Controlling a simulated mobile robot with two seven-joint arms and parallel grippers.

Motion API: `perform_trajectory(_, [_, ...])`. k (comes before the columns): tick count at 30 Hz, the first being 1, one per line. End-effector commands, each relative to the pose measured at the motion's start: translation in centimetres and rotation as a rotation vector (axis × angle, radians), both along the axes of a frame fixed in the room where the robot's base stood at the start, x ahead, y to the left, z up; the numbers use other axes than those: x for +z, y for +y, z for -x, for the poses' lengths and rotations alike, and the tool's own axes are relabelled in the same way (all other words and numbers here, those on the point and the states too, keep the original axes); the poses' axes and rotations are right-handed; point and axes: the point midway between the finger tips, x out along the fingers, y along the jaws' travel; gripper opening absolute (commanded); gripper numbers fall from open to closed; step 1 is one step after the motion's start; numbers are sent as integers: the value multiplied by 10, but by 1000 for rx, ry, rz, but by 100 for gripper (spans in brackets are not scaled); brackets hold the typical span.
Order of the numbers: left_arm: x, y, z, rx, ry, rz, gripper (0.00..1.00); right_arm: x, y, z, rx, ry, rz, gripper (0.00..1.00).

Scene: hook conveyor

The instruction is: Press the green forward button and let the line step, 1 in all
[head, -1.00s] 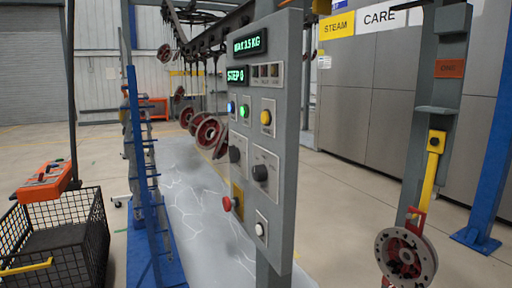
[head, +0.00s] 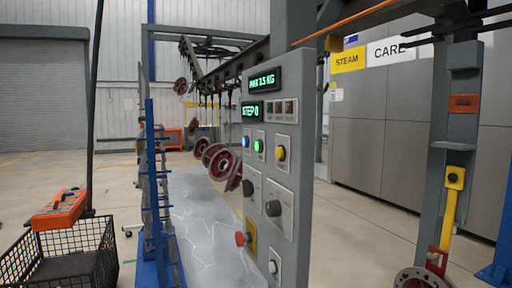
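The grey control panel (head: 295,190) stands upright at the centre of the head view. Its green button (head: 259,146) is lit, between a blue button (head: 247,143) and a yellow button (head: 281,153). The step display (head: 252,112) reads "STEP 0", and the upper display (head: 265,80) reads "MAX 15 KG" or similar. Dark knobs, a red mushroom button (head: 241,239) and a white button (head: 273,267) sit lower. Red wheel-like parts (head: 222,164) hang from the overhead conveyor (head: 215,80) behind the panel. Neither gripper is in view.
A black wire basket (head: 75,255) and an orange hoist control (head: 60,210) are at the left. A blue rack (head: 155,200) stands left of the panel. A grey post (head: 455,150) with a yellow handle (head: 450,205) is at the right. Open floor lies between panel and post.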

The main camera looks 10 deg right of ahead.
Motion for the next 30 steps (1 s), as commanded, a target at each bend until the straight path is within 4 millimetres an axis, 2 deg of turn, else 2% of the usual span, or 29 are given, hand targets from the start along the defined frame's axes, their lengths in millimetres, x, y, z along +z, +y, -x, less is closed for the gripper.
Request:
perform_trajectory(2, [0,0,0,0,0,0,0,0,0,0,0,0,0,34])
perform_trajectory(14, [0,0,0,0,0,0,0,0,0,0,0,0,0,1])
perform_trajectory(30, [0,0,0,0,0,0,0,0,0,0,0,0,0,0])
